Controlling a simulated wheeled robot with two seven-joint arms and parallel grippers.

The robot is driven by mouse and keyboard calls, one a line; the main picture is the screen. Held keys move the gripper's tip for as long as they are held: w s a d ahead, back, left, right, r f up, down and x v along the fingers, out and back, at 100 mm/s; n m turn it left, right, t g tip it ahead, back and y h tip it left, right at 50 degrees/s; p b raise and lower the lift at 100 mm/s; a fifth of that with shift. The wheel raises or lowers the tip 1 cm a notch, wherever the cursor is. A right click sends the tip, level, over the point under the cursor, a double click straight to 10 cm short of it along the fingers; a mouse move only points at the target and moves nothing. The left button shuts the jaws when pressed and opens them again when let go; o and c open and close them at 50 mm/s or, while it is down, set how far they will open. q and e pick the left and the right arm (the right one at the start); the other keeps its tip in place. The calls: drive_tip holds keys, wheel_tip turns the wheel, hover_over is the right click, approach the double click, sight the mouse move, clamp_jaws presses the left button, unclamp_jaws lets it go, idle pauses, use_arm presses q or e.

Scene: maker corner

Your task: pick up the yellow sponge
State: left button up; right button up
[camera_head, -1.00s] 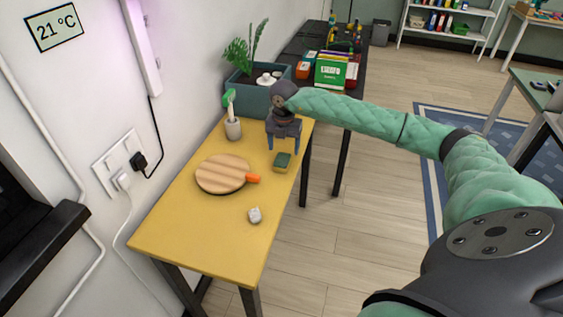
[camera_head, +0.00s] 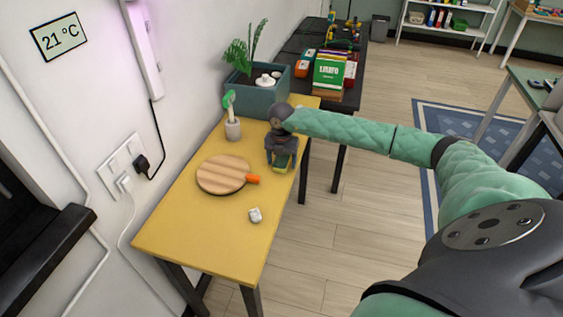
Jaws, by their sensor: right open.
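The yellow sponge (camera_head: 281,168) with a dark green top lies on the yellow table (camera_head: 200,235) near its right edge. My right gripper (camera_head: 281,160) points down right over the sponge, with its fingers around or just above it. The gripper is open, and it hides part of the sponge. Whether the fingers touch the sponge is too small to tell. My left gripper is not in view.
A small whitish block (camera_head: 255,215) is nearer. A brush in a cup (camera_head: 232,128) and a planter box (camera_head: 262,99) stand at the back.

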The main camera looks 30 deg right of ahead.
sight(282, 159)
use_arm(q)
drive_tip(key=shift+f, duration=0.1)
use_arm(e)
drive_tip(key=shift+f, duration=0.1)
drive_tip(key=c, duration=1)
drive_tip(key=shift+c, duration=0.3)
drive_tip(key=shift+r, duration=0.25)
wheel_tip(282, 159, up, 4)
drive_tip(key=shift+f+b, duration=0.25)
drive_tip(key=shift+b, duration=0.95)
use_arm(q)
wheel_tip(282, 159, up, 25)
drive_tip(key=b, duration=0.3)
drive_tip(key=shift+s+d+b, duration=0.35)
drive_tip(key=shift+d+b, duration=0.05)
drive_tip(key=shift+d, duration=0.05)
use_arm(e)
drive_tip(key=s+d+r, duration=0.7)
drive_tip(key=d, duration=0.1)
drive_tip(key=shift+s+d, duration=0.3)
drive_tip(key=shift+d, duration=0.1)
